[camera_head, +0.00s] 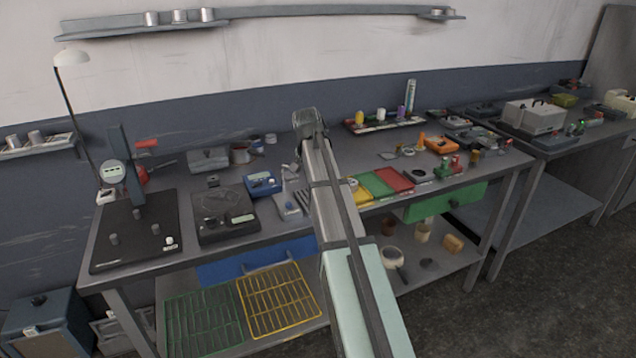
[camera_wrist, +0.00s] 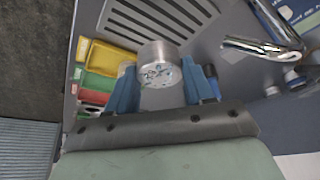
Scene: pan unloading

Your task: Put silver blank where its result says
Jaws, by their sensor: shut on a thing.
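The silver blank (camera_wrist: 155,55) is a short metal cylinder, held between the blue fingers of my gripper (camera_wrist: 160,85) in the wrist view. Its near end face looks speckled. In the head view my gripper end (camera_head: 309,125) is over the middle of the bench, and I cannot make out the blank there. Yellow (camera_head: 356,190), green (camera_head: 378,184) and red (camera_head: 396,179) trays lie in a row to the right of my arm. In the wrist view, the yellow tray (camera_wrist: 112,58), green tray (camera_wrist: 98,82) and red tray (camera_wrist: 92,98) are left of the blank. No result reading is legible.
A black scale (camera_head: 222,205) and a dial-gauge stand (camera_head: 122,170) on a dark plate are at the bench's left. A blue box (camera_head: 262,183) is nearer my arm. A chrome handle (camera_wrist: 265,48) is right of the blank in the wrist view. Small tools crowd the right side.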

